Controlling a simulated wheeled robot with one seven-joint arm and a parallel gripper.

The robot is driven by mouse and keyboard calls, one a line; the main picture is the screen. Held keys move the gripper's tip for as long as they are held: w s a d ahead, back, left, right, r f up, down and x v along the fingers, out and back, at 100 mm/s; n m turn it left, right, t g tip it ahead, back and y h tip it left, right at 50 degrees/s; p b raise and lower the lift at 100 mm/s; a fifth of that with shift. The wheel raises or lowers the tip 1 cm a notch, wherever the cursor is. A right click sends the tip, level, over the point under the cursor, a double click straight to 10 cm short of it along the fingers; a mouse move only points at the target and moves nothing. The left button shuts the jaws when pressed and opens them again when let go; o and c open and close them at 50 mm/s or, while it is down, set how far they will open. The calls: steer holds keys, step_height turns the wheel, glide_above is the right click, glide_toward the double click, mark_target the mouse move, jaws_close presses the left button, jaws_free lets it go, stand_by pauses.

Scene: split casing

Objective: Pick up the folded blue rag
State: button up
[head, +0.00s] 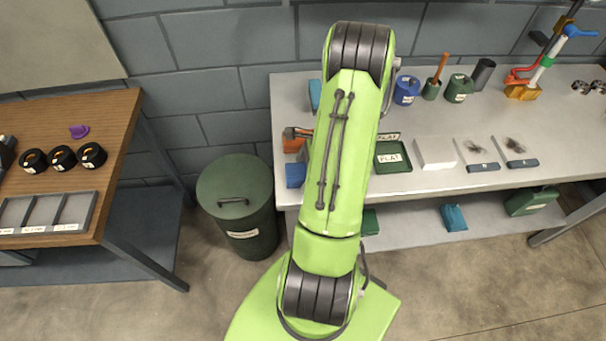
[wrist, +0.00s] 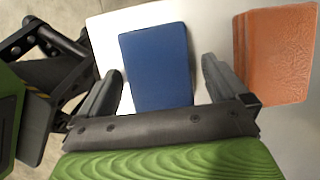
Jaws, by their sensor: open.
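The folded blue rag (wrist: 158,60) shows in the wrist view as a flat dark blue rectangle on a pale surface. My gripper (wrist: 162,72) is open, with one dark finger on each side of the rag in the picture. I cannot tell whether the fingers are level with the rag or above it. In the head view a blue folded piece (head: 296,174) lies at the left front of the grey bench, partly behind my green arm. My gripper is hidden behind the arm there.
An orange-brown folded piece (wrist: 272,58) lies right of the rag in the wrist view. The grey bench (head: 440,200) also carries a green tray (head: 392,166), a white block (head: 435,152) and a blue container (head: 406,90). A green bin (head: 236,205) stands left of the bench.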

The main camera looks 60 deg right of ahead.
mark_target(305, 171)
steer(key=shift+r, duration=0.1)
steer(key=c, duration=1.1)
steer(key=shift+o, duration=0.2)
step_height(305, 171, up, 10)
steer(key=p, duration=0.1)
steer(key=shift+p, duration=0.4)
steer(key=o, duration=0.4)
steer(key=shift+c, duration=1.4)
